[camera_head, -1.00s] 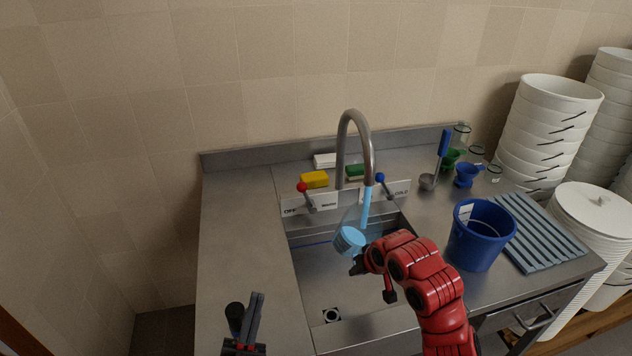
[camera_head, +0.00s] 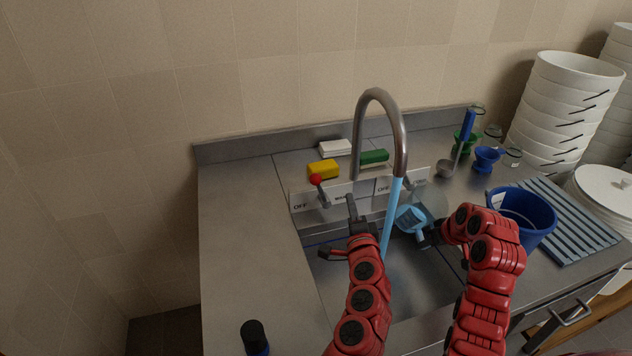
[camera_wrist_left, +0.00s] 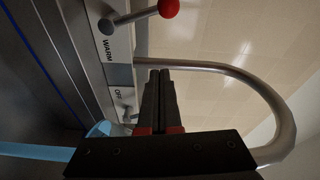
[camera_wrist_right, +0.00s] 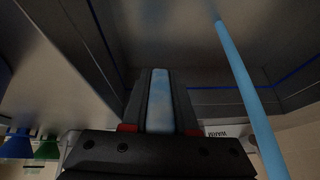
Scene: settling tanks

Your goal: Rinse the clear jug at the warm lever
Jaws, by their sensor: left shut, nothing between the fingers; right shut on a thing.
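The clear jug (camera_head: 432,199) is see-through with a light blue handle (camera_head: 410,219). My right gripper (camera_head: 425,236) is shut on the handle, which also shows between its fingers in the right wrist view (camera_wrist_right: 160,100). The jug is over the basin, right of the running water stream (camera_head: 390,220); I cannot tell whether water enters it. The red-knobbed warm lever (camera_head: 316,180) stands on the labelled panel. My left gripper (camera_head: 351,207) is shut and empty in front of the panel, right of the lever and apart from it. The red knob also shows in the left wrist view (camera_wrist_left: 168,7).
The curved faucet (camera_head: 400,130) rises between my arms and hides part of the panel. Yellow (camera_head: 323,169), white and green (camera_head: 374,157) blocks lie behind. A blue bucket (camera_head: 535,210) and slatted rack stand right. The left counter (camera_head: 240,240) is mostly clear.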

